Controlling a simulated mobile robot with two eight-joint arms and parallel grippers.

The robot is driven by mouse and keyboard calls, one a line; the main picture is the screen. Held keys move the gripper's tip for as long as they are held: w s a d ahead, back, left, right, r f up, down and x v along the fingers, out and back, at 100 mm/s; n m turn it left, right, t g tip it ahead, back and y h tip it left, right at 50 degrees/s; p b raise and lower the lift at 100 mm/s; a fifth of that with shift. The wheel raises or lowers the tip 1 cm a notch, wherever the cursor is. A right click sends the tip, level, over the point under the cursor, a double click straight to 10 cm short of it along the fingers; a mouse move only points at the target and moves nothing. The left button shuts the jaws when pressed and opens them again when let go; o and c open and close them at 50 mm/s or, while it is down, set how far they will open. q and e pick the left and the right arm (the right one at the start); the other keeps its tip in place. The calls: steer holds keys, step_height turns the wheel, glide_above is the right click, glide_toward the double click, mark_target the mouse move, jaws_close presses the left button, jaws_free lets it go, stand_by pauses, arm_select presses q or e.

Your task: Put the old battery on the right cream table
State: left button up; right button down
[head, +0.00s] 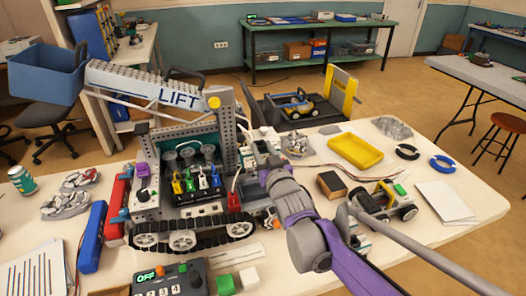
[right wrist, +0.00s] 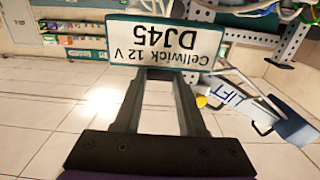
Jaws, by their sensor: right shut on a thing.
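My right gripper (head: 264,168) is beside the tracked lift robot (head: 185,190), at the right of its body. The right wrist view shows its two fingers (right wrist: 161,75) shut on a battery-like block (right wrist: 165,42) with a teal edge and a white label reading "Cellwick 12 V DJ45", upside down in the picture. In the head view I cannot clearly make out this block behind the gripper and arm. A cream table (head: 455,240) fills the front and carries the lift robot. My left gripper is not in view.
A blue battery pack (head: 90,238) and a red one (head: 116,208) lie left of the tracks. Right of my arm are a yellow tray (head: 355,151), a small wheeled robot (head: 385,200) and white paper (head: 445,202). A pale table (head: 485,80) stands at the far right.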

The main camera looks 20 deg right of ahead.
arm_select(q)
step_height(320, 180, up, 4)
steer(key=p, duration=0.3)
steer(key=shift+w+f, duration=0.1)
arm_select(e)
step_height(320, 180, up, 4)
steer(key=shift+r, duration=0.2)
